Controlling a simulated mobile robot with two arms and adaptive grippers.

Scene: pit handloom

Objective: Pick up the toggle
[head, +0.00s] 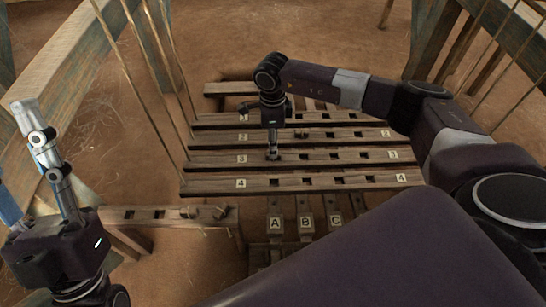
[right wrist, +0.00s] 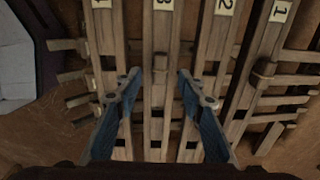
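A small wooden toggle (right wrist: 159,75) sits on the slotted bar marked 3 (right wrist: 160,40). My right gripper (right wrist: 159,74) is open, one finger on each side of this toggle, with gaps visible between fingers and toggle. In the head view my right gripper (head: 272,152) points down over bar 3, at its left part, and largely hides the toggle. My left gripper (head: 22,160) is at the left edge, fingers pointing up and apart, holding nothing visible; one finger is partly cut off by the frame.
Tags A, B and C (head: 306,224) mark the treadles in front. Cords and wooden posts (head: 60,60) flank the bars.

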